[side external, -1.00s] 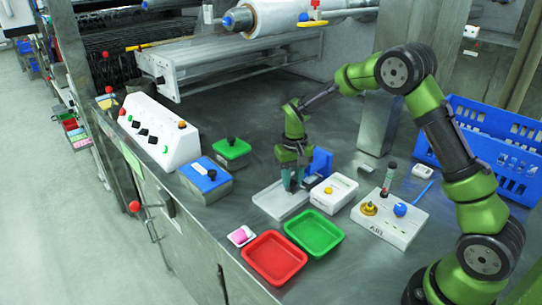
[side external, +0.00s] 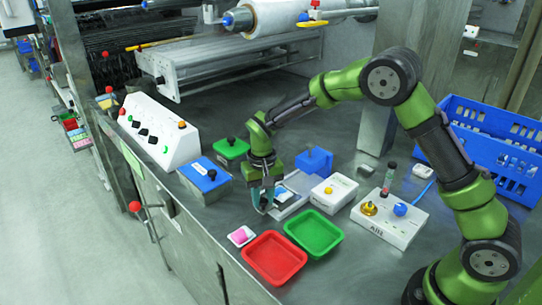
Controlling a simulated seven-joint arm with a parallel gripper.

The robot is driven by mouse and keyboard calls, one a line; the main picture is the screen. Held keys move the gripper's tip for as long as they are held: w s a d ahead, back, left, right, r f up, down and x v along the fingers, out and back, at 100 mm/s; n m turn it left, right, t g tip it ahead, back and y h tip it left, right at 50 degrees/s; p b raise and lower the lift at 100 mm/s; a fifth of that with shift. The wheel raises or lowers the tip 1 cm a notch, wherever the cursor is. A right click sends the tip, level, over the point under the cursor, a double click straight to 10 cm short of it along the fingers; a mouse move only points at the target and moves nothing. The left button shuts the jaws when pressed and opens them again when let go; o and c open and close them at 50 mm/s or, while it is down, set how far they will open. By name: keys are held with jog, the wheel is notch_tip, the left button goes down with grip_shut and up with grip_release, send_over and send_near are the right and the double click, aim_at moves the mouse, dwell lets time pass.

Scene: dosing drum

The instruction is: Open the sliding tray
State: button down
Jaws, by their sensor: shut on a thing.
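The sliding tray (side external: 297,203) is a pale grey, low, flat piece on the steel bench, left of a small white box with a yellow button. A blue block (side external: 315,162) stands upright behind its right end. My gripper (side external: 265,206) is down at the tray's left end, pointing downward, and is shut on it. The fingers and wrist hide the left end and the exact grip point. A small light-blue patch shows on the tray just right of the fingers.
Red (side external: 274,258) and green (side external: 314,233) bins lie in front, beside a small white dish (side external: 241,236) with a pink item. Blue-topped (side external: 205,174) and green-topped (side external: 232,148) boxes stand left. The white button box (side external: 334,193) and a control panel (side external: 389,219) are right.

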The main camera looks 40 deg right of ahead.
jog(key=c, duration=1.1)
grip_release()
jog(key=shift+r, duration=0.1)
notch_tip(320, 180, up, 17)
jog(key=shift+f, duration=0.1)
jog(key=s+d+r+t, duration=0.1)
jog(key=s+t, duration=0.1)
jog(key=s, duration=0.5)
jog(key=s+d+r+t+y, duration=0.1)
jog(key=s+t, duration=0.1)
jog(key=s, duration=0.6)
jog(key=s+d+r+t+y, duration=0.1)
jog(key=s+r+t, duration=0.1)
jog(key=s, duration=0.6)
jog(key=shift+s+d+r+n+t, duration=0.1)
jog(key=shift+s+d+n+t, duration=0.15)
jog(key=shift+t, duration=0.35)
